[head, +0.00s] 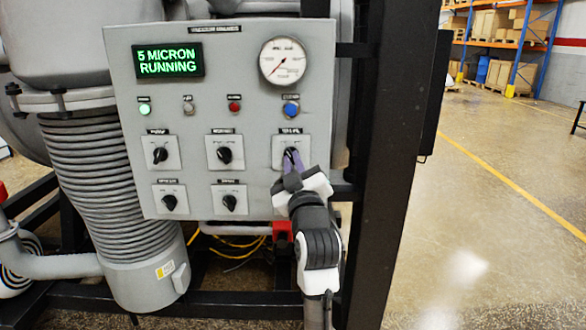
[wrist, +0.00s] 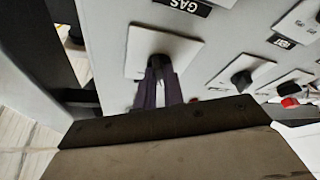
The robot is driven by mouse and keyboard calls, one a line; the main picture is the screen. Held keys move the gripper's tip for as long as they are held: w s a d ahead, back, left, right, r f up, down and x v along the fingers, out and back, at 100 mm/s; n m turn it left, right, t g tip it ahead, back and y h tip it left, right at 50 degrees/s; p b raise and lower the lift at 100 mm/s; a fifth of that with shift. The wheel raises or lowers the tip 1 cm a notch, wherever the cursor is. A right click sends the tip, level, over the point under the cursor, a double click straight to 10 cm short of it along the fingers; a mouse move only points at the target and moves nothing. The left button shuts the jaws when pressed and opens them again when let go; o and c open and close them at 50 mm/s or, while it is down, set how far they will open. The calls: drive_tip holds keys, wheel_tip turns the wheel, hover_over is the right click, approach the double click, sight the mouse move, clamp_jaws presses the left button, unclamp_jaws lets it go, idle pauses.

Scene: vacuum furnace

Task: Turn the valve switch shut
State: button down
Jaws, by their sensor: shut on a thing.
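The grey control panel (head: 255,90) carries several black rotary switches on pale plates. My gripper (head: 292,158) is at the right switch of the upper row, its purple fingers shut on the black knob (head: 290,151). In the wrist view the fingers (wrist: 158,82) reach up to the same knob (wrist: 160,62), one on each side. The label above it there shows "GAS". The fingers partly hide the knob, so its pointer direction cannot be read. I cannot tell from the small labels which switch is named valve.
Other switches sit left, at the upper middle (head: 224,155) and upper left (head: 160,155), with two below. A display (head: 168,61) reads "5 MICRON RUNNING". A gauge (head: 283,61) and a blue button (head: 291,109) are above my gripper. A black frame post (head: 385,160) stands close right.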

idle(0.4)
drive_tip(key=c, duration=1.5)
unclamp_jaws()
drive_tip(key=b+v, duration=0.4)
drive_tip(key=v, duration=0.9)
drive_tip(key=shift+s, duration=0.4)
